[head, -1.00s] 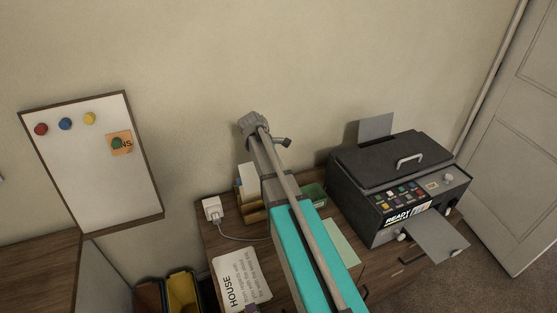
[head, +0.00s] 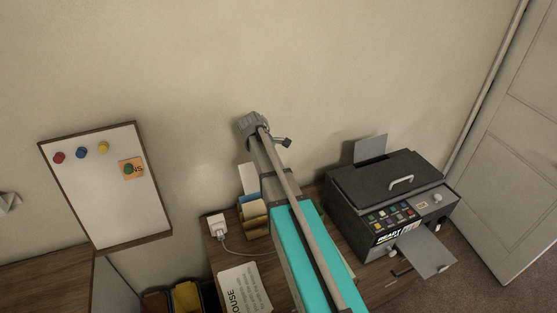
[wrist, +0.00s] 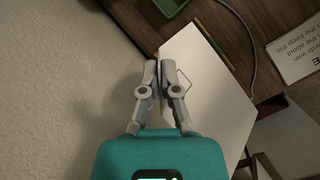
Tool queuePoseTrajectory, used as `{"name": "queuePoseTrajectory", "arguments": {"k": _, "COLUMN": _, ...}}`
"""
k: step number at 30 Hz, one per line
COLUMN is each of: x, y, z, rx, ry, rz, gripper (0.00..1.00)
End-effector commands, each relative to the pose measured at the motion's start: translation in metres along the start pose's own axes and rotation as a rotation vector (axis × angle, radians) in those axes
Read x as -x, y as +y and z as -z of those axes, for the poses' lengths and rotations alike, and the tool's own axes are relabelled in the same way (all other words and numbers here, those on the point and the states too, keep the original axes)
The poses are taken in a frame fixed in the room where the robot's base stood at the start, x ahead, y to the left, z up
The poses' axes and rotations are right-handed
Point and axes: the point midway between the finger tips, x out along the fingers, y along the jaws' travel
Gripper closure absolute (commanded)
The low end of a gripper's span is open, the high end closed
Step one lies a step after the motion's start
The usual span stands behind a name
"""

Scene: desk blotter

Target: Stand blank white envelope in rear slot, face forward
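My gripper (wrist: 159,68) has its fingers close together in the wrist view, pinching the edge of a blank white envelope (wrist: 208,98). The envelope is tilted, its broad face to the right of the fingers, with a faint flap-like outline on it. It covers much of what lies below. In the head view my arm hides the fingers. A white upright sheet (head: 248,178) shows left of my arm, above a wooden letter holder (head: 255,228) with blue and tan contents; I cannot tell whether it is the held envelope. The holder's rear slot is not clear.
The wall (wrist: 60,90) is close on the wrist view's left. A white plug (head: 216,225) with a cable and a HOUSE paper (head: 240,290) are left of my arm. A green tray (wrist: 165,5) is nearby. A black printer (head: 385,195) stands at right.

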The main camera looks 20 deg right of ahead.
Motion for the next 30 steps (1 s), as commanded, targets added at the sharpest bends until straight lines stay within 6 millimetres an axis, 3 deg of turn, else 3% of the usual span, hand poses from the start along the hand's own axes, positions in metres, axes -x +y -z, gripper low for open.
{"name": "queuePoseTrajectory", "arguments": {"k": 8, "x": 0.0119, "y": 0.0034, "z": -0.0051, "rx": 0.0, "ry": 0.0, "rz": 0.0, "gripper": 1.0}}
{"name": "queuePoseTrajectory", "arguments": {"k": 30, "x": 0.0119, "y": 0.0034, "z": -0.0053, "rx": 0.0, "ry": 0.0, "rz": 0.0, "gripper": 1.0}}
